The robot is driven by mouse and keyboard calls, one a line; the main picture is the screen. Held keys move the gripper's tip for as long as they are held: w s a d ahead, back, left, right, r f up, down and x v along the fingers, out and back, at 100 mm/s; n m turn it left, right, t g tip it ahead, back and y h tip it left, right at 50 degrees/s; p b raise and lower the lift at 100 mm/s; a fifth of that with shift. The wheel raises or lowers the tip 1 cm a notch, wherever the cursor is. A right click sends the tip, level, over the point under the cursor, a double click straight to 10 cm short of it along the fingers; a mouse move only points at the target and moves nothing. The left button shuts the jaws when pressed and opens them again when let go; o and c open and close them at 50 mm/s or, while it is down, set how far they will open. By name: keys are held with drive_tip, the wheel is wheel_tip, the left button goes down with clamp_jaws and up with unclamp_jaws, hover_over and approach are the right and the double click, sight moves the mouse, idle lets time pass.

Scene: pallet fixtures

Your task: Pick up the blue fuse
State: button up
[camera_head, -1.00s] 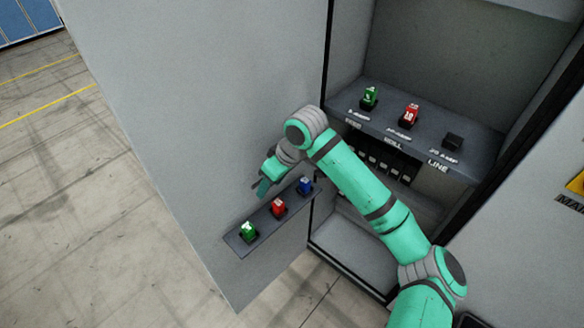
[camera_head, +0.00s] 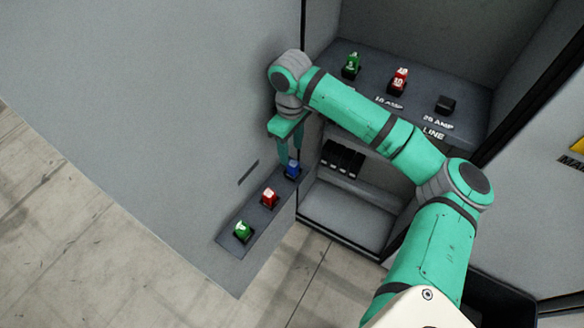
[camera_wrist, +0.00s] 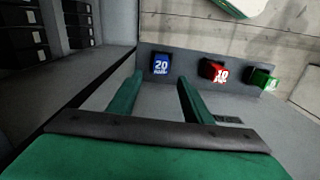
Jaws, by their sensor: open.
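The blue fuse (camera_head: 292,170) stands in the right end of a narrow grey shelf (camera_head: 226,239) on the door panel. In the wrist view the blue fuse (camera_wrist: 160,64) is marked 20 and lies ahead of the fingers. My gripper (camera_head: 289,160) is just above the blue fuse in the head view, with its fingers pointing down. In the wrist view my gripper (camera_wrist: 155,88) is open and empty, its two green fingers apart. Whether the fingertips reach down beside the fuse is hard to tell.
A red fuse (camera_head: 269,197) and a green fuse (camera_head: 242,231) stand on the same shelf. Inside the cabinet, a panel (camera_head: 420,108) holds a green fuse (camera_head: 351,66), a red fuse (camera_head: 398,80) and a black empty-looking socket (camera_head: 445,105). The door wall is close behind my gripper.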

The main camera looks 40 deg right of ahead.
sight(291, 163)
drive_tip(key=shift+s+f, duration=0.1)
drive_tip(key=shift+f, duration=2.85)
clamp_jaws()
drive_tip(key=shift+r, duration=0.2)
